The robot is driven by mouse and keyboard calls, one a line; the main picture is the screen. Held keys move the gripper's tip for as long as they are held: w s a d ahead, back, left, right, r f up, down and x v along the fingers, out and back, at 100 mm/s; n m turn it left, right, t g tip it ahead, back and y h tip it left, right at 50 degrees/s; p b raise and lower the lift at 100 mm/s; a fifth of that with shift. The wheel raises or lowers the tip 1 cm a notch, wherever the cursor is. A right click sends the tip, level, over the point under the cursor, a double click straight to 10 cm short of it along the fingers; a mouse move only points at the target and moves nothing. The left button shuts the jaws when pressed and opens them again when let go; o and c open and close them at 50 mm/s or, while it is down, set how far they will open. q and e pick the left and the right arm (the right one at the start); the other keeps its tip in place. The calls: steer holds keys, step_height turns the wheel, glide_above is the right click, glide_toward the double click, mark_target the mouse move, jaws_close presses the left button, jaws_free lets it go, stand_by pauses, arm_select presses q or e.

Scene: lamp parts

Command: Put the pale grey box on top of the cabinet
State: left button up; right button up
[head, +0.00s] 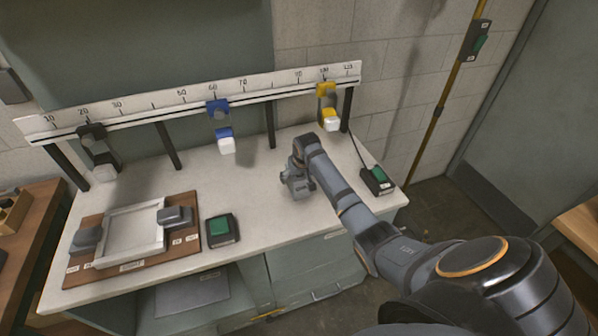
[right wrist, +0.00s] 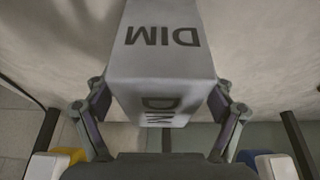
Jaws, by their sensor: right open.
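The pale grey box (right wrist: 160,88) shows large in the right wrist view, with the dark letters DIM on two faces. My right gripper (head: 288,188) is low over the white top of the bench, right of its middle. In the right wrist view its open fingers stand on either side of the box; whether they touch it I cannot tell. In the head view I cannot make out the box at the gripper. Below the bench top is a grey cabinet front (head: 312,262) with drawers; whether this is the task's cabinet is unclear. My left gripper is out of view.
A numbered rail (head: 200,98) on black posts runs along the back, carrying a black, a blue (head: 219,112) and a yellow slider (head: 327,100). A framed tray (head: 130,236) on a brown board and a green button box (head: 222,230) stand left. Another green button box (head: 377,180) is right.

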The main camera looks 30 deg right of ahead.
steer(key=v, duration=1)
steer(key=shift+s+r+b, duration=0.15)
steer(key=shift+b, duration=0.25)
